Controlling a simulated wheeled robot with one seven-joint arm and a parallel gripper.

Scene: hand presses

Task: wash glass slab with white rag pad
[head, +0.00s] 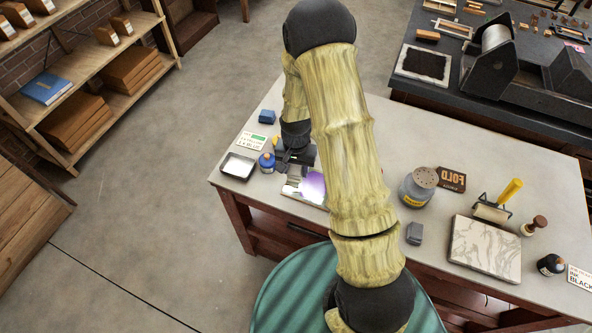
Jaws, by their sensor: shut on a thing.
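My gripper (291,163) is shut and points down over the left end of the grey-topped table (395,115). A small pale bit shows just under its jaws, which looks like the white rag pad, but most of it is hidden. The glass slab (312,189) lies flat on the table below and to the right of the jaws, shiny with a purple and whitish sheen. My arm covers its right part. I cannot tell whether the pad touches the slab.
A dark-rimmed tray (238,166), a blue bottle (266,162), a card (251,140) and a blue block (267,117) stand close left of my gripper. Right of my arm are a shaker can (418,187), a grey block (414,233), a marbled slab (485,248) and a roller (497,205).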

